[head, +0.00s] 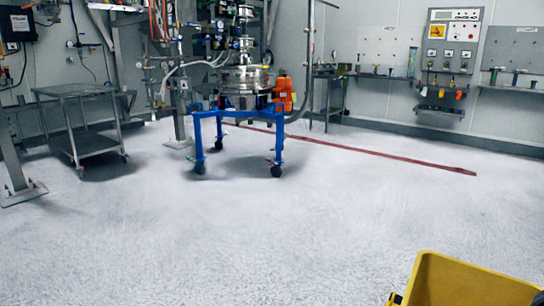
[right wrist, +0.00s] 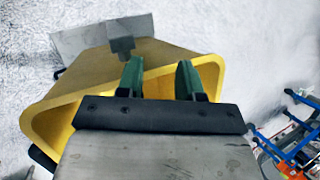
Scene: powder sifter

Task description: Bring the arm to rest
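My right gripper (right wrist: 158,78) shows in the right wrist view with two green fingers set well apart. Nothing is held between them. They are over a yellow bin (right wrist: 205,70), whose wall passes behind the fingers; whether they touch it I cannot tell. The bin also shows in the head view (head: 470,282), cut off at the bottom right. A dark shape at the right edge there is too cut off to name. My left gripper is in neither view.
A powder sifter (head: 243,80) stands on a blue wheeled frame (head: 237,112) mid-room. A metal cart (head: 92,143) is at the left. A red strip (head: 380,155) crosses the floor. A grey plate (right wrist: 85,40) lies beyond the bin. The front floor is largely clear.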

